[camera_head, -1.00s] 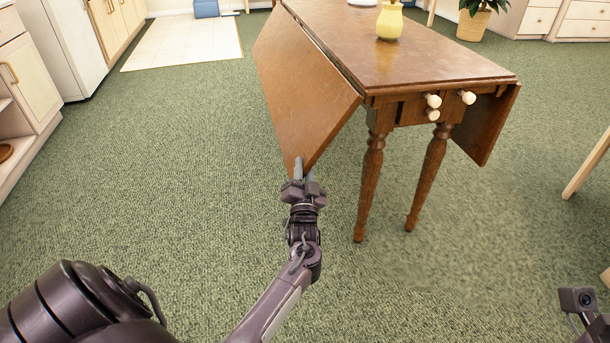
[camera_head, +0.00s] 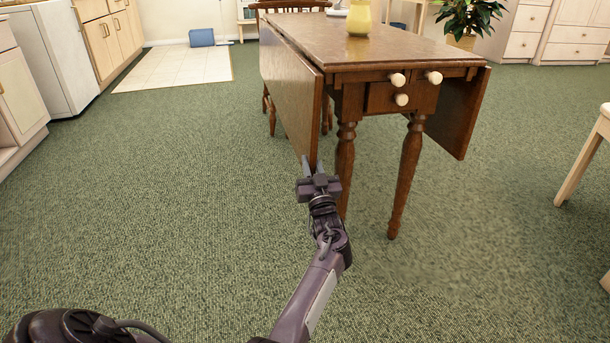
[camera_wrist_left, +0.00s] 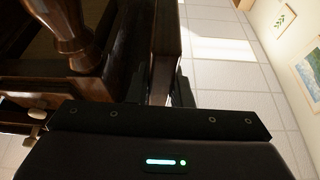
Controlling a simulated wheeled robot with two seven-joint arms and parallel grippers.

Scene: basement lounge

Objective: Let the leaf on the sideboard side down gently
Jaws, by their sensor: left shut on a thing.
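The drop-leaf table (camera_head: 385,40) is brown wood with a flat top. Its left leaf (camera_head: 290,90) hangs down steeply, close to vertical, along the table's left side. My left gripper (camera_head: 312,168) is shut on the lower near corner of this leaf. In the left wrist view the leaf (camera_wrist_left: 163,50) shows edge-on between the fingers, with a turned table leg (camera_wrist_left: 70,30) beside it. The right leaf (camera_head: 462,115) also hangs down. My right gripper is not in view.
A yellow vase (camera_head: 359,18) stands on the top. Pale knobs (camera_head: 401,99) stick out at the table's near end. A wooden chair (camera_head: 270,100) stands behind the leaf. A pale piece of furniture (camera_head: 590,150) is at the right. Green carpet (camera_head: 170,190) at left is clear.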

